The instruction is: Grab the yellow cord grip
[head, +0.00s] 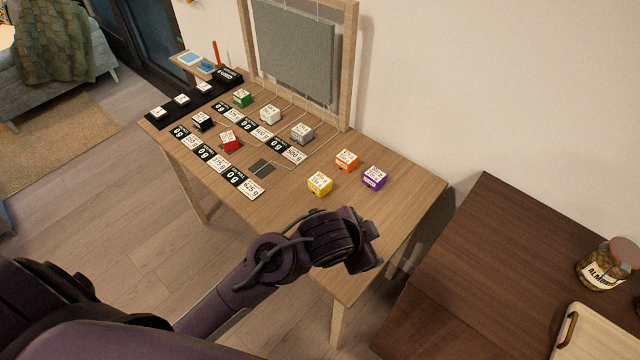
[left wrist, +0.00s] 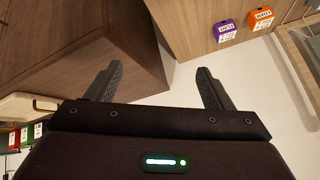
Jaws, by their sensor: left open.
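The yellow cord grip (head: 319,184) is a small yellow block with a white label on top. It sits on the light wooden table, left of the orange block (head: 346,160) and purple block (head: 374,177). It does not show in the left wrist view. My left gripper (head: 366,258) is over the table's near right part, in front of the yellow block and apart from it. In the left wrist view its two fingers (left wrist: 160,82) are spread with nothing between them. My right gripper is not in view.
Red, black, green, white and grey blocks stand farther back among label strips on the table (head: 400,215). A grey panel (head: 293,50) hangs in a wooden frame with cords. A dark table (head: 490,260) with an almond jar (head: 606,264) and a tray (head: 600,335) stands at right.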

